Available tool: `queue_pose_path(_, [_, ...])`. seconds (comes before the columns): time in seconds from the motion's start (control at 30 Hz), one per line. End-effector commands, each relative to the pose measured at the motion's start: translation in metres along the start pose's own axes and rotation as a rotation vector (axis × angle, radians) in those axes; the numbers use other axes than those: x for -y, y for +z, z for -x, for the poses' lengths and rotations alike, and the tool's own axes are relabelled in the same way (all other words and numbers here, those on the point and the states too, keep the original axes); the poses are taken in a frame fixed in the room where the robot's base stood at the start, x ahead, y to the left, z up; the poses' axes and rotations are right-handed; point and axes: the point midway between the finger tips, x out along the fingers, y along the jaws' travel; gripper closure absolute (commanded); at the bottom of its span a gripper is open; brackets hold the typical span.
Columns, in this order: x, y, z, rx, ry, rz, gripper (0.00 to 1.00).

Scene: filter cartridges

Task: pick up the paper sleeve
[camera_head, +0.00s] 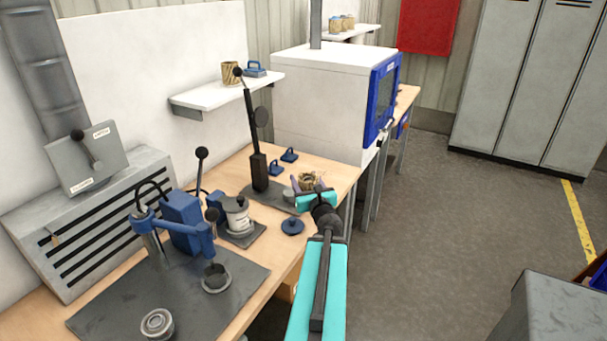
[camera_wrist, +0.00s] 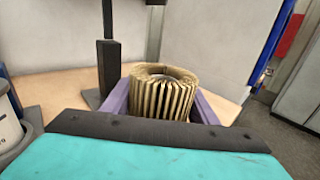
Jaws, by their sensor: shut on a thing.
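The paper sleeve (camera_wrist: 162,95) is a tan, pleated ring with an open top. In the wrist view it stands upright between the two purple fingers of my gripper (camera_wrist: 160,108), which are shut on it from both sides. In the head view the sleeve (camera_head: 307,181) shows small at the right end of the bench, with my gripper (camera_head: 309,186) around it. My turquoise arm covers the near side there. I cannot tell whether the sleeve touches the bench top.
A black lever press (camera_head: 258,170) stands just left of the sleeve. Blue clamps (camera_head: 289,155), a blue disc (camera_head: 292,226) and a white-labelled canister (camera_head: 238,215) are close by on the wooden bench (camera_head: 335,174). A white cabinet (camera_head: 320,105) stands behind.

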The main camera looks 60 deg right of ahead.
Motion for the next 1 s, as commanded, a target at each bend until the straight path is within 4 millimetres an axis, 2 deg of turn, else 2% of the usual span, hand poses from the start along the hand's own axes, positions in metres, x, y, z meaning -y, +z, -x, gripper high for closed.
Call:
queue_pose_path(0.1, [0.001, 0.005, 0.003, -0.001, 0.000, -0.001, 0.68])
queue_pose_path(1.0, [0.014, 0.006, 0.039, 0.004, -0.009, 0.001, 0.68])
